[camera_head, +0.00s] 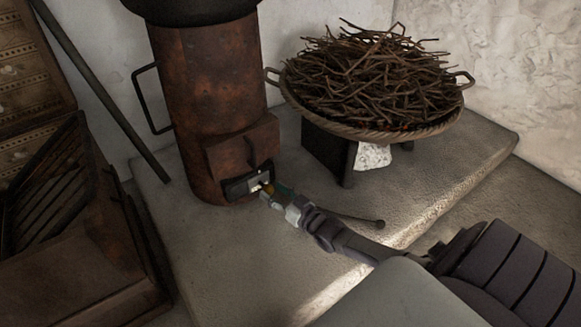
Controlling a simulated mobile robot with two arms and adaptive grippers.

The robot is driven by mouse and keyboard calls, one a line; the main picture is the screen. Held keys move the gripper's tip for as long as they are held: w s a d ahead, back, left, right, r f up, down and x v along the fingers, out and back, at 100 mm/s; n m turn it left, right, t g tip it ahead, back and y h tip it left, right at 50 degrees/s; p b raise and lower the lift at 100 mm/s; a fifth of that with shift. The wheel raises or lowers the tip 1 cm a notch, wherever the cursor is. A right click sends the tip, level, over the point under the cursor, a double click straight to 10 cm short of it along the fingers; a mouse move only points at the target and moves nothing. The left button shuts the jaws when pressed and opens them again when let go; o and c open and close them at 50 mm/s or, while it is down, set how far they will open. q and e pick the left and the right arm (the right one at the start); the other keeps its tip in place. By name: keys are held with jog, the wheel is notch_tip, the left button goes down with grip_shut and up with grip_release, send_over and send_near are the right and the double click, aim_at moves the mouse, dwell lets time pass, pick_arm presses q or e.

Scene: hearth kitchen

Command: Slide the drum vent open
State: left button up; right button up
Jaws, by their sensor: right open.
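The drum (208,80) is a rusty upright cylinder on the left side of the stone hearth. A protruding rusty box (242,147) is low on its front. Below that is the drum vent (238,187), a small dark frame with a paler plate in it. My right gripper (265,188) is open at the right end of the vent, with its arm coming in from the lower right. The fingertips are small here, and I cannot tell whether they touch the vent's plate. My left gripper is not in view.
A wide basket of twigs (370,85) sits on a dark stand (328,150) right of the drum. A thin rod (360,220) lies on the hearth (215,255) behind my right arm. A pole (100,90) leans at left beside a wooden crate (75,255).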

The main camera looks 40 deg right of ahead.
jog(key=s, duration=0.3)
jog(key=s+d, duration=0.1)
jog(key=s, duration=0.5)
jog(key=shift+s+d, duration=0.25)
jog(key=shift+s, duration=0.15)
